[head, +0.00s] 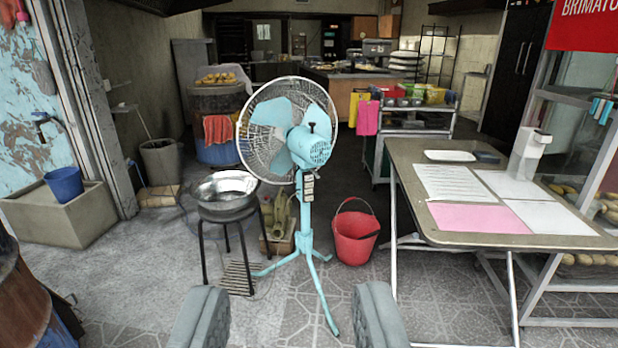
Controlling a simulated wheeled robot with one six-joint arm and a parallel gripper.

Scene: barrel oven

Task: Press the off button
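A turquoise pedestal fan (304,190) stands upright on a tripod base in the middle of the head view. Its round wire cage faces away to the back left, and its motor housing faces me. A small button panel (308,186) is on the pole just under the fan head. The buttons are too small to tell which is the off button. My gripper (288,318) shows at the bottom edge, its two grey fingers wide apart with nothing between them. It is apart from the fan, on the near side of it.
A red bucket (355,236) stands right of the fan. A metal bowl (224,193) sits on a black stool at left. A folding table (420,200) with papers and a dispenser is at right. A concrete trough (62,220) is far left. The near paved floor is clear.

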